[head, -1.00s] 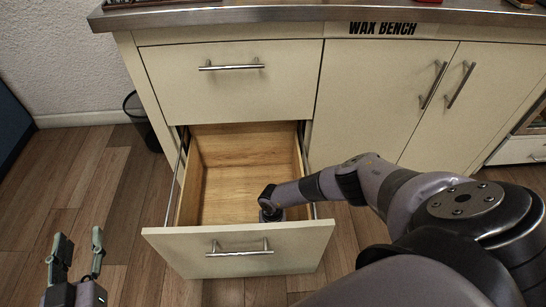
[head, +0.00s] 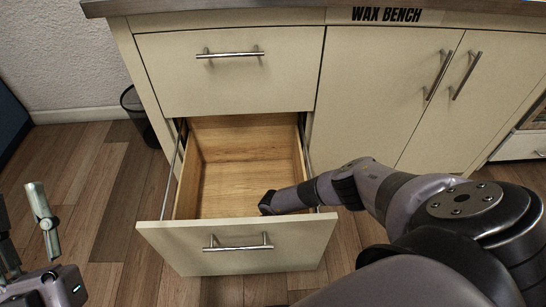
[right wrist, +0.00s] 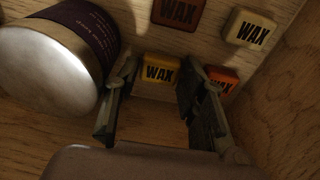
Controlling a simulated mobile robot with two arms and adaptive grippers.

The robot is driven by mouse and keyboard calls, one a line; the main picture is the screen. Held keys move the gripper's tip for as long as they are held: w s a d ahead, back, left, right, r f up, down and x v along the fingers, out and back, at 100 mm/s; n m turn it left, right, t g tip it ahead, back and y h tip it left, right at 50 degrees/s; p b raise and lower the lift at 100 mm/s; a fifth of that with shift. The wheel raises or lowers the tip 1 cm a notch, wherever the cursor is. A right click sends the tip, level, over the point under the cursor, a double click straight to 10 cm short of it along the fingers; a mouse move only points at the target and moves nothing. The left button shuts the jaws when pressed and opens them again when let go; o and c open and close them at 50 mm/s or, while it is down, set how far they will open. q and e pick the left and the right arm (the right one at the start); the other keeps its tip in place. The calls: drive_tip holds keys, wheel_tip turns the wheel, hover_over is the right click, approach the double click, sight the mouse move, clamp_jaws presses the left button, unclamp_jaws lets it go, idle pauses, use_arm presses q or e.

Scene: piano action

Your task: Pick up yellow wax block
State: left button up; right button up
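The yellow wax block (right wrist: 160,70), printed "WAX", lies on the drawer's wooden floor in the right wrist view. My right gripper (right wrist: 158,82) is open, with one finger on each side of the block and small gaps seeming to remain. In the head view my right arm reaches down into the open lower drawer (head: 236,248); its fingers and the block are hidden there. My left gripper (head: 20,215) is open and empty at the lower left, away from the drawer.
Around the block lie an orange block (right wrist: 223,80), a cream block (right wrist: 251,30) and a reddish-brown block (right wrist: 176,12). A large round tin (right wrist: 50,65) lies close to the left finger. The upper drawer (head: 230,75) and cupboard doors are shut.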

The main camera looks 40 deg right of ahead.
drive_tip(key=shift+f, duration=0.2)
use_arm(q)
drive_tip(key=shift+s+r+t+h, duration=0.3)
drive_tip(key=shift+s+r, duration=0.2)
use_arm(e)
drive_tip(key=c, duration=0.5)
use_arm(q)
drive_tip(key=shift+w, duration=0.1)
